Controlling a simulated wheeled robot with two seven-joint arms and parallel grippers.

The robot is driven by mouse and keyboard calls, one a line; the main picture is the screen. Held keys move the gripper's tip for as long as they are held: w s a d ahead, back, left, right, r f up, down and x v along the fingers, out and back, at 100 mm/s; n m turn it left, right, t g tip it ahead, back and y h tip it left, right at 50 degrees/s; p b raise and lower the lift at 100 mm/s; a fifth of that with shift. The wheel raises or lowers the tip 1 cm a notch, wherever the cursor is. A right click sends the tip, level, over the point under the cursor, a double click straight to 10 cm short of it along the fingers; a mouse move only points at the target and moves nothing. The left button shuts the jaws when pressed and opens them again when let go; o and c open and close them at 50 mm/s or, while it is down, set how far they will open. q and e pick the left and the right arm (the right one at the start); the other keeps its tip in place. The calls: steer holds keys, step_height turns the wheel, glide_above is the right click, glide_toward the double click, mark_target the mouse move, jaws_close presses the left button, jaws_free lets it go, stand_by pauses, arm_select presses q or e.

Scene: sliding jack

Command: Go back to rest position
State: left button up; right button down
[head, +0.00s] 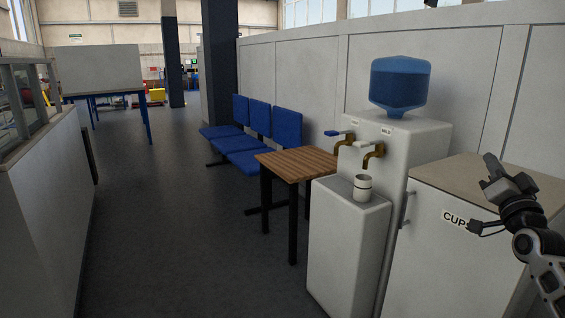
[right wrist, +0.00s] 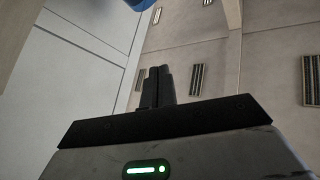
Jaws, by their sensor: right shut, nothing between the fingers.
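My right gripper (head: 492,165) is raised at the right edge of the head view, over the top of the cups cabinet (head: 440,262). In the right wrist view my right gripper (right wrist: 158,88) points upward with its fingers together and nothing between them. A white cup (head: 362,188) stands upright on the ledge of the water dispenser (head: 410,150), below the taps and apart from the gripper. My left gripper is not in view.
A small wooden table (head: 298,163) stands left of the dispenser, with blue chairs (head: 243,140) behind it along the wall. A low partition (head: 45,215) runs along the left. The grey floor (head: 170,220) between is clear.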

steer(key=d+f+n+g+h, duration=0.2)
steer(key=d+f+n+g, duration=0.35)
steer(key=f+n, duration=0.4)
steer(key=s+a+f+n+g+y, duration=0.25)
steer(key=s+a+f+y, duration=0.2)
steer(key=a+f, duration=1)
steer(key=s+a+f+g+y, duration=0.1)
steer(key=s+a+f, duration=0.4)
steer(key=s+a, duration=0.3)
steer(key=s+a+f+g+y, duration=0.1)
steer(key=s+a+f+y, duration=0.1)
steer(key=s+a+f, duration=0.45)
arm_select(q)
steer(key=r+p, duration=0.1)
steer(key=p, duration=0.1)
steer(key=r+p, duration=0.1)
steer(key=p, duration=0.2)
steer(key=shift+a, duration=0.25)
arm_select(e)
steer(key=s+a+r+m+g, duration=0.1)
steer(key=s+a+r, duration=0.1)
steer(key=s+a, duration=0.2)
steer(key=s+a+r+m+g, duration=0.1)
steer(key=s+a, duration=0.3)
steer(key=s, duration=0.6)
steer(key=shift+s+a+r+m+y, duration=0.15)
steer(key=shift+s+r+m+y, duration=0.25)
steer(key=shift+r, duration=0.3)
